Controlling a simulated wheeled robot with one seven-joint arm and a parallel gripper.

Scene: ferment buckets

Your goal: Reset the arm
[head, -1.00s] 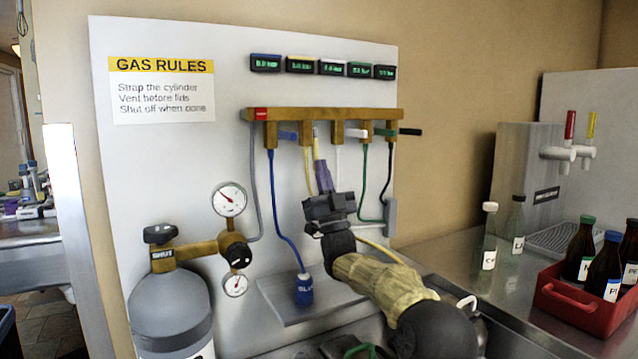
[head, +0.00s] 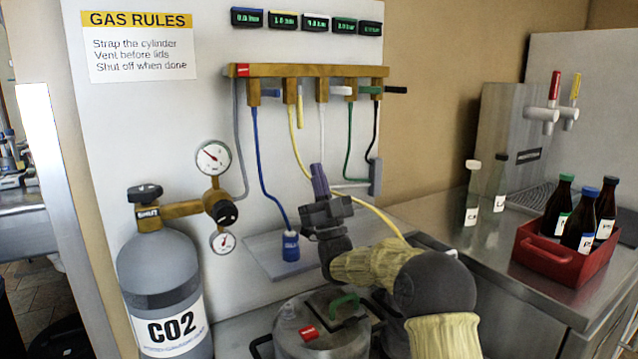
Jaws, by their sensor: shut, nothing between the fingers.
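My gripper (head: 319,180) is in the middle of the head view, its purple fingers shut and pointing up. Nothing shows between them. It is in front of the white board, below the brass manifold (head: 310,71) and apart from it as far as I can see. My forearm runs from it to the lower right, in a tan sleeve, and hides part of the metal bench and the vessels below.
A grey CO2 cylinder (head: 163,285) with gauges stands at left. A metal lidded vessel (head: 318,335) is below. A red crate (head: 562,262) of dark bottles and two clear bottles stand right.

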